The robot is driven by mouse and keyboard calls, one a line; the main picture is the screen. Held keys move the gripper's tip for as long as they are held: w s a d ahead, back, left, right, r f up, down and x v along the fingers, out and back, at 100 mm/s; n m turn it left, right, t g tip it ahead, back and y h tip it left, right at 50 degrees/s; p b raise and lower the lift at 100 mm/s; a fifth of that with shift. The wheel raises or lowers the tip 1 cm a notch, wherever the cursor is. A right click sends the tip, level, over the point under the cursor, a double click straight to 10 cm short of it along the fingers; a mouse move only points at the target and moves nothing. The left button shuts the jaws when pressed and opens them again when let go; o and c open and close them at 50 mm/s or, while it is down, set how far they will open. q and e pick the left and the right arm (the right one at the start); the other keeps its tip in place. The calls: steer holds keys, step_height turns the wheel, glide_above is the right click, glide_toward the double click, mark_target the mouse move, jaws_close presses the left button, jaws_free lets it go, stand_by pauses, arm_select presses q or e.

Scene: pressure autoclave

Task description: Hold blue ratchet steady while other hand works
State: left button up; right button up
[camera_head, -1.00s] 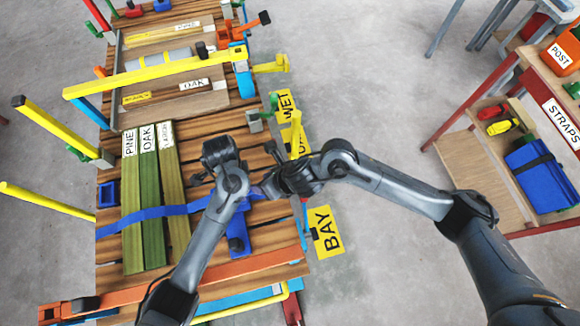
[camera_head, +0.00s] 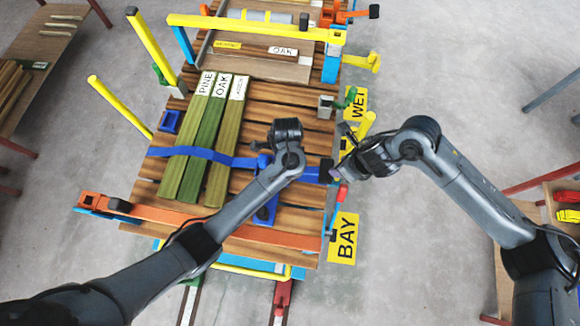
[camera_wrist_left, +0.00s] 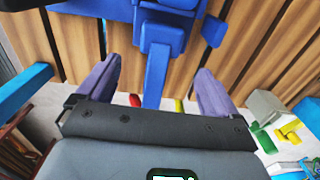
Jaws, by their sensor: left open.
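The blue ratchet (camera_wrist_left: 160,32) lies on the wooden slats, on the blue strap (camera_head: 215,156). In the left wrist view, a narrow blue part of it extends between the fingers of my left gripper (camera_wrist_left: 156,88). These fingers are open, one on each side, with visible gaps to the blue part. In the head view, my left wrist covers much of the ratchet, and a blue piece (camera_head: 266,209) shows below the arm. My right gripper (camera_head: 341,172) is at the slats' right edge, beside a black block at the strap's right end. Its finger opening is unclear.
Green planks (camera_head: 208,140) labelled PINE, OAK and another word lie left of the ratchet under the strap. An orange bar (camera_head: 170,214) crosses the near edge. Yellow posts (camera_head: 120,106) stand at the left. Grey floor is clear beyond the BAY sign (camera_head: 343,238).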

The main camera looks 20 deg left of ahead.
arm_select(q)
steer(key=shift+f, duration=3.4)
